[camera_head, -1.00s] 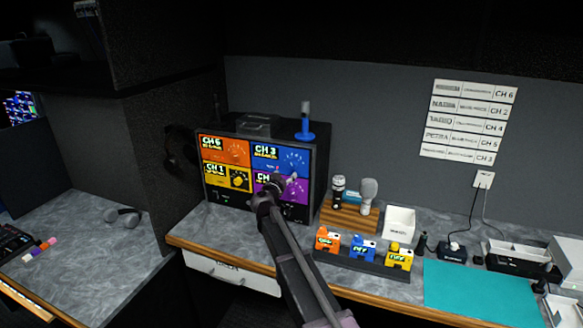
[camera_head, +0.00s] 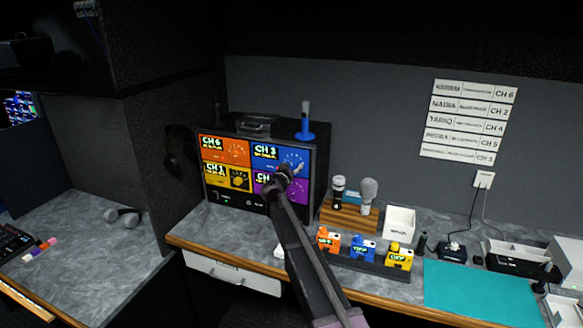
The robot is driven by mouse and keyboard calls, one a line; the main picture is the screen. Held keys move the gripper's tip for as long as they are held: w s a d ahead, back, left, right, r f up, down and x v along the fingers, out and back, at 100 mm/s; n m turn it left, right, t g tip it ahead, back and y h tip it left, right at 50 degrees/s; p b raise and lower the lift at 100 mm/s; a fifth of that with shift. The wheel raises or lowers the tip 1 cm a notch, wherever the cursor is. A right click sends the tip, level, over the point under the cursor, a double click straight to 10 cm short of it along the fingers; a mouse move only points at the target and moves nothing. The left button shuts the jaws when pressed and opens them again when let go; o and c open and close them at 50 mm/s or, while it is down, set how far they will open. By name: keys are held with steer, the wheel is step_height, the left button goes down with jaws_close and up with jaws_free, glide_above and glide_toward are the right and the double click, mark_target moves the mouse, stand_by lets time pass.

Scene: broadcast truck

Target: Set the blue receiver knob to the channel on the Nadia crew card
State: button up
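The receiver rack (camera_head: 257,207) stands on the counter with four coloured panels on its front: orange CH 6, blue CH 3, yellow CH 1 and purple. The blue receiver panel (camera_head: 264,151) is at the upper right, and its display reads CH 3. My gripper (camera_head: 281,172) is in front of the lower right part of this panel and the purple one. The Nadia crew card (camera_head: 468,107) on the back wall reads CH 2.
Other crew cards (camera_head: 466,127) hang around the Nadia card. Microphones (camera_head: 368,194) stand on a wooden block right of the rack. Orange, blue and yellow packs (camera_head: 362,249) sit in a dark tray in front. A blue-capped item (camera_head: 305,122) stands on the rack.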

jaws_close()
steer(key=shift+n, duration=2.9)
steer(key=shift+o, duration=1)
jaws_free()
steer(key=shift+w, duration=0.1)
